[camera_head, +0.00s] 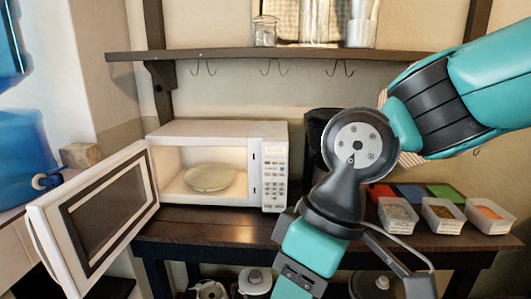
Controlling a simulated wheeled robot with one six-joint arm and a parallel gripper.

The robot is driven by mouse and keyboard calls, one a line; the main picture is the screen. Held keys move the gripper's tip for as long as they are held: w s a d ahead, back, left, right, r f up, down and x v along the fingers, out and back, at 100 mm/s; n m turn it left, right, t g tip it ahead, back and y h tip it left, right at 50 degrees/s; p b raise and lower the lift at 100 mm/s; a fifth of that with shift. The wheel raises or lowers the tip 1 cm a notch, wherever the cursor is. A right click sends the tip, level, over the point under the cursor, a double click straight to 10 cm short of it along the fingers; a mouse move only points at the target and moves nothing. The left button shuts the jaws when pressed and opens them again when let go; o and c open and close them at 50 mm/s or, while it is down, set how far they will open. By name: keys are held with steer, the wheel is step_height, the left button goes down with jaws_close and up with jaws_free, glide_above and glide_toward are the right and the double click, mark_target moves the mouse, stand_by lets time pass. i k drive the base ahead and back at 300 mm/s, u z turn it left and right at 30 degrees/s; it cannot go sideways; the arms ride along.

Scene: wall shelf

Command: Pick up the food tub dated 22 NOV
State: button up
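Three small clear food tubs stand in a row on the right part of the dark counter. The left tub (398,216) holds pale grains, the middle tub (442,215) holds something brown, and the right tub (489,217) holds something orange. Each has a whitish front, but no date is readable at this size. My arm comes in from the upper right and bends down in front of the counter, left of the tubs. Its lower end runs to the bottom edge of the picture. I cannot make out the gripper's fingertips or anything held in them.
A white microwave (217,131) stands left with its door (100,222) swung open and a plate (210,178) inside. Red, blue and green flat items (411,194) lie behind the tubs. A shelf (270,55) with hooks hangs above. A dark appliance (318,127) is partly hidden by my arm.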

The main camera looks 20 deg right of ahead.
mark_target(441, 215)
steer(key=z, duration=1.6)
steer(key=k, duration=1.15)
steer(key=u, duration=0.85)
steer(key=i, duration=1.4)
steer(key=z, duration=0.85)
steer(key=i, duration=0.55)
steer(key=z, duration=0.5)
